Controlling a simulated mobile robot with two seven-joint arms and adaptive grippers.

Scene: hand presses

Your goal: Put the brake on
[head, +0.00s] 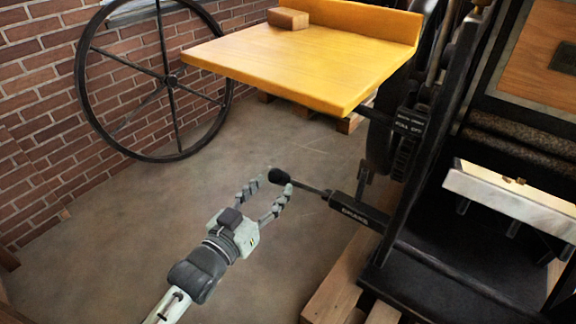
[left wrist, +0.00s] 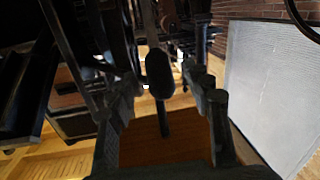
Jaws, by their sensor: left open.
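The brake lever has a black knob (head: 279,176) on a thin dark rod that runs right to a black block lettered "BRAKE" (head: 358,211) on the press (head: 400,255). My left gripper (head: 276,188) is open at the knob, with its fingers on either side of the lever's end. In the left wrist view the knob (left wrist: 160,73) stands between the two open fingers (left wrist: 160,95). I cannot tell whether the fingers touch it. My right gripper is not in view.
A yellow table (head: 300,58) carrying a wooden block (head: 288,19) stands behind the lever. A large spoked wheel (head: 168,80) is by the brick wall. Wooden beams (head: 335,285) lie under the press. The floor (head: 110,225) at left is clear.

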